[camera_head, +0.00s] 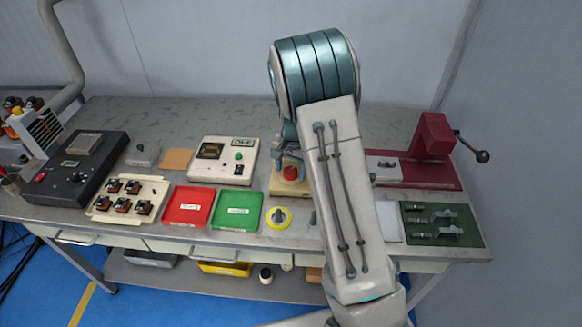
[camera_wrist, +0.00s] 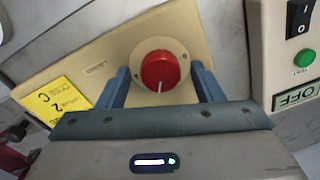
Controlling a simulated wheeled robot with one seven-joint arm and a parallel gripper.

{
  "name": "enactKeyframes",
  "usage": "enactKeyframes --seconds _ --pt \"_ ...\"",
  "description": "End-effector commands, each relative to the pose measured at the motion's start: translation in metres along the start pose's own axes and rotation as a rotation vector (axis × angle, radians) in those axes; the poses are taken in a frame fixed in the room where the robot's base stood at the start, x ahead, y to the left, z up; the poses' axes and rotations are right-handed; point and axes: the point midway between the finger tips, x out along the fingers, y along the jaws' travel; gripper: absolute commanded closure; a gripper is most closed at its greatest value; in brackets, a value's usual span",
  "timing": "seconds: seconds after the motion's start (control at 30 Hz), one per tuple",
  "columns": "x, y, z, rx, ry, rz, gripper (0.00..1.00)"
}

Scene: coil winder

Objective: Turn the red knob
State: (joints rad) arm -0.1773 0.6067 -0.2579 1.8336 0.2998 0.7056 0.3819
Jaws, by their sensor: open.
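The red knob (camera_wrist: 160,71) is round with a white pointer line and sits on a beige box (camera_wrist: 190,32) in the wrist view. In the head view the red knob (camera_head: 290,173) shows on the box beside my arm. My gripper (camera_wrist: 163,85) is open, with one blue finger on each side of the knob and a visible gap to it on both sides. In the head view my gripper (camera_head: 284,155) is over the knob's box and partly hidden by my arm. How far the fingertips reach down around the knob is hard to tell.
A white meter box (camera_head: 223,160) with a green button stands left of the knob box. A green tray (camera_head: 237,210), a red tray (camera_head: 188,206) and a yellow round part (camera_head: 278,218) lie in front. A dark red press (camera_head: 425,150) stands to the right.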

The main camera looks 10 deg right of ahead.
Motion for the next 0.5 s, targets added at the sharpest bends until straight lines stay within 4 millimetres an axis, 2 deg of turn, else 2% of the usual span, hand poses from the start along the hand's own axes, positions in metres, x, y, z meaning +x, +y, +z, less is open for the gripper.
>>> enactKeyframes --seconds 0.1,0.27,0.5 --pt "-0.0001 0.0001 0.0 0.0 0.0 0.0 0.4" --pt "-0.0002 0.0001 -0.0001 0.0 0.0 0.0 0.84" --pt "0.0 0.0002 -0.0002 -0.009 0.0 0.0 0.84"
